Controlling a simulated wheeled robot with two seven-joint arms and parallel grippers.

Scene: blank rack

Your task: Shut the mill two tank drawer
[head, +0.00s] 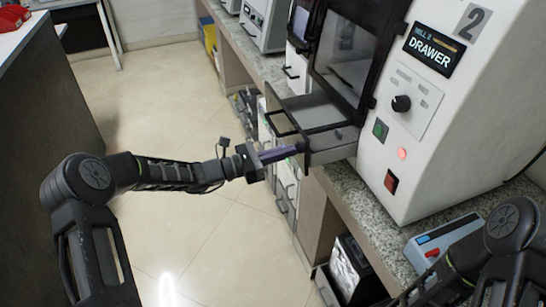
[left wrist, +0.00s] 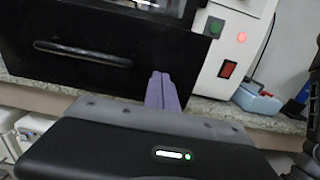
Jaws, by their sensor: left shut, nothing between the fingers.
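The mill two (head: 440,110) is a white machine with a "2" label and a "DRAWER" display. Its tank drawer (head: 322,112) stands pulled out below the dark window, with a black front and a bar handle. In the left wrist view the black drawer front (left wrist: 70,75) fills the upper left, with its handle across it. My left gripper (head: 300,147) is shut and empty, its purple fingers at the drawer front's near end. In the left wrist view the fingertips (left wrist: 161,78) overlap the front's right part; I cannot tell if they touch. My right gripper is not in view.
A granite counter (head: 365,205) carries the mill and a blue-grey device (head: 437,245) at its right. Cabinets with handles stand below the counter. The tiled floor (head: 190,215) at left is open. A dark-sided table (head: 40,80) stands at the far left.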

